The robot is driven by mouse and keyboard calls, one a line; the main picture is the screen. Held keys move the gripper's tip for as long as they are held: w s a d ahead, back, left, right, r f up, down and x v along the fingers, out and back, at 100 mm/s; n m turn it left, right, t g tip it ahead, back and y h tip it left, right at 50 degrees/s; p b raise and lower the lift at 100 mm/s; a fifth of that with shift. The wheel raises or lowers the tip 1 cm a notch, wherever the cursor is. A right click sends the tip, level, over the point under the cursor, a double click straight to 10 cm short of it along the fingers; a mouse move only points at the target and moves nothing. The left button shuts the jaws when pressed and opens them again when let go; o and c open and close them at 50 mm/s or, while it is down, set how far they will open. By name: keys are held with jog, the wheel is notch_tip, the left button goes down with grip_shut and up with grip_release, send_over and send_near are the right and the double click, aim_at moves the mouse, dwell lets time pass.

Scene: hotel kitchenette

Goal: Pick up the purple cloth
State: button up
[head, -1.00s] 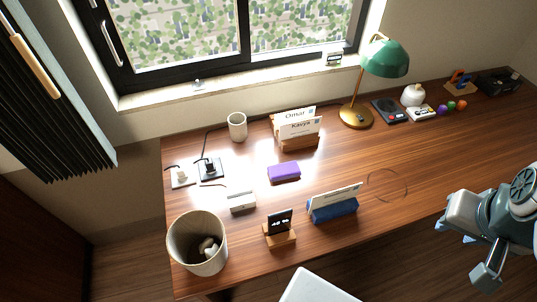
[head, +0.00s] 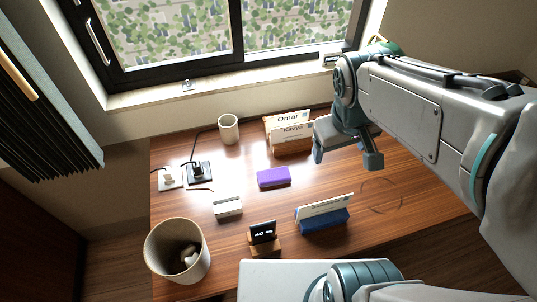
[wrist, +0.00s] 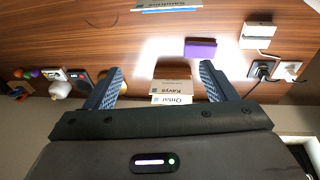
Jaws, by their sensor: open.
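The purple cloth (head: 274,177) is a small folded block lying flat on the wooden desk (head: 240,252), left of the desk's middle. My gripper (head: 345,160) is open and empty. It hangs above the desk to the right of the cloth, apart from it, near the name-card holder.
The wooden card holder (head: 292,146) stands behind the cloth, a blue card holder (head: 323,220) in front. A white box (head: 228,207), a small clock (head: 263,236), a cup (head: 228,129), sockets (head: 198,173) and a bin (head: 178,250) are around it.

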jog(key=w+a+f+n+g+h+b, duration=0.1)
jog(key=w+a+f+n+h, duration=0.1)
jog(key=w+a+f+n, duration=0.7)
jog(key=n+h+b, duration=0.1)
jog(key=n, duration=0.7)
send_near(274, 174)
jog(key=f, duration=0.1)
jog(key=w+f, duration=0.1)
jog(key=f, duration=0.1)
jog(key=shift+d+h, duration=0.2)
jog(key=shift+h, duration=0.1)
jog(key=shift+s+p+x, duration=0.15)
jog(key=shift+p+x, duration=0.2)
jog(key=shift+x, duration=1.05)
jog(key=shift+s+p+x, duration=0.2)
jog(key=shift+p+x, duration=0.1)
jog(key=shift+x, duration=1.15)
jog(key=shift+c, duration=0.4)
jog(key=c, duration=1)
